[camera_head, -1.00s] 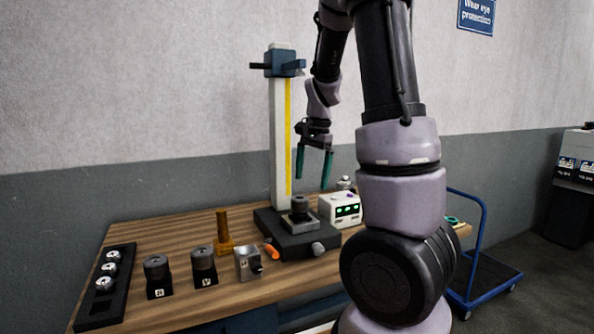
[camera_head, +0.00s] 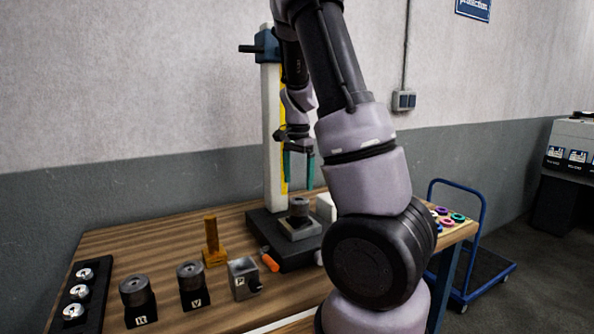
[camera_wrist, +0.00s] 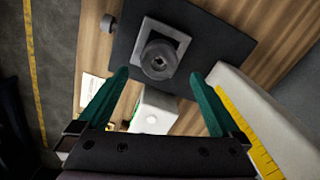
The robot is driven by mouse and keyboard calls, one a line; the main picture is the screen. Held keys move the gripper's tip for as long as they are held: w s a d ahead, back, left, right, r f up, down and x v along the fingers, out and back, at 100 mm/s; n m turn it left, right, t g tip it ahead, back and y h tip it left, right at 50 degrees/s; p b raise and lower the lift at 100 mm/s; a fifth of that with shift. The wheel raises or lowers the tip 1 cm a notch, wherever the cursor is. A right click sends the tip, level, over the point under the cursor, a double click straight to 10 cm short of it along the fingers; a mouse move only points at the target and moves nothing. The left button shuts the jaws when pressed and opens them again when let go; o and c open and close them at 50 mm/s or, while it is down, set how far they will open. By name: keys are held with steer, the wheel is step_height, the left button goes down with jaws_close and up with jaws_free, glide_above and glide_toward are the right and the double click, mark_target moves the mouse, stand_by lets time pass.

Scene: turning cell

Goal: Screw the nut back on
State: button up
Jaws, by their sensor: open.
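My gripper (camera_head: 299,182) is open and empty, its two green fingers pointing down above a dark round knurled piece (camera_head: 299,204). That piece sits on a pale square block on the dark base (camera_head: 268,224) of a column stand. In the wrist view the round piece (camera_wrist: 160,60) shows from above with a recess in its top, just beyond and between the fingertips (camera_wrist: 159,76). It is apart from the fingers. Two similar dark knurled cylinders stand on black blocks marked R (camera_head: 138,292) and V (camera_head: 191,278). I cannot tell which piece is the nut.
The stand's pale column (camera_head: 272,140) rises close beside my gripper. A brass post (camera_head: 213,243), a metal block marked P (camera_head: 242,278), an orange-handled item (camera_head: 269,262) and a black rack of silver parts (camera_head: 78,295) are on the wooden bench. Colored rings (camera_head: 447,217) lie at right.

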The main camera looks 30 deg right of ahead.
mark_target(298, 204)
step_height(298, 204, down, 8)
steer(key=shift+f, duration=0.1)
stand_by(0.4)
steer(key=c, duration=1.4)
steer(key=m, duration=0.8)
steer(key=shift+m, duration=0.3)
steer(key=shift+s+f+m, duration=0.1)
steer(key=shift+m, duration=0.2)
